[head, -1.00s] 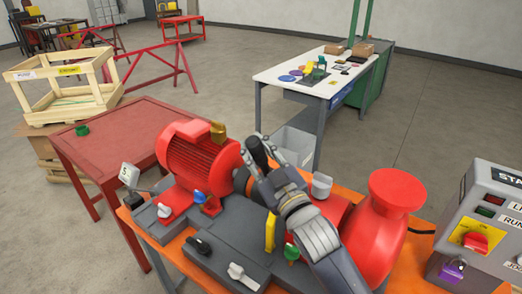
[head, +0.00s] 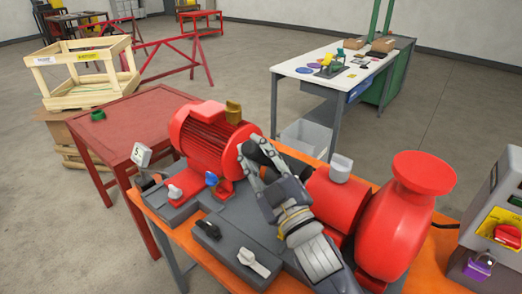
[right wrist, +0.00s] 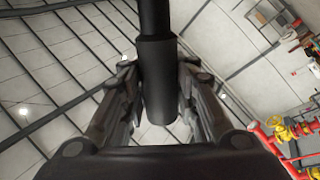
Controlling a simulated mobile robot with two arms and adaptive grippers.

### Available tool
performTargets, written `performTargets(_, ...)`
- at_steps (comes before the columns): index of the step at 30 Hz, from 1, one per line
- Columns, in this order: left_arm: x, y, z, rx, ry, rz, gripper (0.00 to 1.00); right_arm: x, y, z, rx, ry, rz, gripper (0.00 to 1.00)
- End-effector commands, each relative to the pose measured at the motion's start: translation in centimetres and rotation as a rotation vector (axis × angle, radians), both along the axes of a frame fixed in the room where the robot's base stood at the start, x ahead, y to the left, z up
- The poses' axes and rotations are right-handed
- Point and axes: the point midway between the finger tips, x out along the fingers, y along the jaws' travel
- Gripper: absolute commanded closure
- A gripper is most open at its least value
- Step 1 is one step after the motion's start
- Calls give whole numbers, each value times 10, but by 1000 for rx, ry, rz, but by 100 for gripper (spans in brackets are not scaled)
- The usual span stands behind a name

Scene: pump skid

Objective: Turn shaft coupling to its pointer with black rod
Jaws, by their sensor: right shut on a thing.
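My right gripper (head: 252,165) is shut on the black rod (right wrist: 157,85), which stands between its two fingers in the right wrist view. In the head view the rod and the fingers overlap beside the red motor's (head: 212,140) right end, and the rod is hard to tell apart there. The gripper is over the gap between the motor and the red pump (head: 393,215). The shaft coupling and its pointer cannot be made out; my right gripper and arm cover that area. My left gripper is not in view.
The orange bench (head: 418,262) carries a grey base with a black handle (head: 208,229) and a white handle (head: 253,262). A control box with a purple padlock (head: 479,266) stands at right. A red table (head: 135,125) is at left.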

Motion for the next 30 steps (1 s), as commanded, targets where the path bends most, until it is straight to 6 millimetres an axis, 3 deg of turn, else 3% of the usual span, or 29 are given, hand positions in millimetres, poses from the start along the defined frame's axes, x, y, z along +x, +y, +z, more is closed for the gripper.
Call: performTargets(30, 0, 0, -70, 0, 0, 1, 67, -37, 27, -58, -170, -234, 3, 100)
